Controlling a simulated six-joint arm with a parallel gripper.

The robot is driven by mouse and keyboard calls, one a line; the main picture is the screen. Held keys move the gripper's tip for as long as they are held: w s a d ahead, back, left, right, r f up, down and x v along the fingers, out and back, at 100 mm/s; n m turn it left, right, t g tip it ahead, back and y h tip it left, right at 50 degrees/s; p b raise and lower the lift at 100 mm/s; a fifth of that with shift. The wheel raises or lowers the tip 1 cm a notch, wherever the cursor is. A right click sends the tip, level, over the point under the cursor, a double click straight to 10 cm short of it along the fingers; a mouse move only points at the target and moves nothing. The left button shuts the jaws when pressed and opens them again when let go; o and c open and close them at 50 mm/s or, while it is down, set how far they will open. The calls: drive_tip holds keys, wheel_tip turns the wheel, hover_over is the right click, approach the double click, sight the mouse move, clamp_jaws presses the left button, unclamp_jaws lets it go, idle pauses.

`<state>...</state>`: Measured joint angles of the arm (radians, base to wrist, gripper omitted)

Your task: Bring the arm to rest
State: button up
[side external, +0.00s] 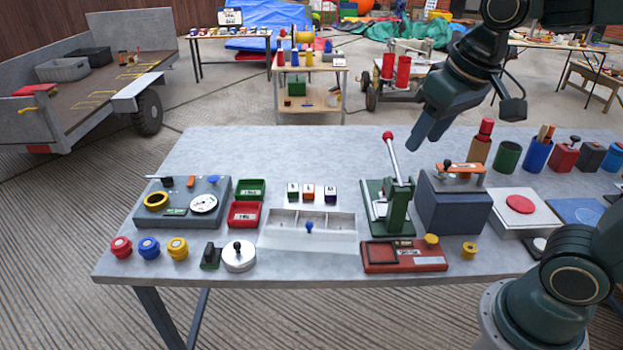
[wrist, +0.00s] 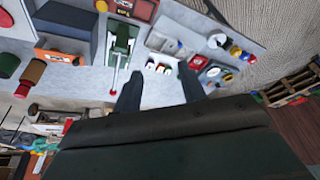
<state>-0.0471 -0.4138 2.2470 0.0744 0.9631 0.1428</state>
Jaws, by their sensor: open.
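My gripper (side external: 428,132) hangs in the air above the back of the grey table (side external: 260,160), just right of the red-knobbed lever. In the wrist view my gripper (wrist: 160,84) shows two dark fingers spread apart with nothing between them. My arm comes in from the upper right and is bent, with the gripper pointing down and to the left. It looks clear of everything on the table.
A green lever press (side external: 390,208) with a raised red-knobbed handle stands below my gripper. A white tray (side external: 308,232) sits mid-table. The table's back left is bare.

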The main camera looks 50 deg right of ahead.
drive_tip(key=s+f+n+t, duration=0.1)
drive_tip(key=s+f, duration=0.1)
drive_tip(key=s, duration=0.6)
drive_tip(key=shift+n+t, duration=0.3)
drive_tip(key=shift+n, duration=0.1)
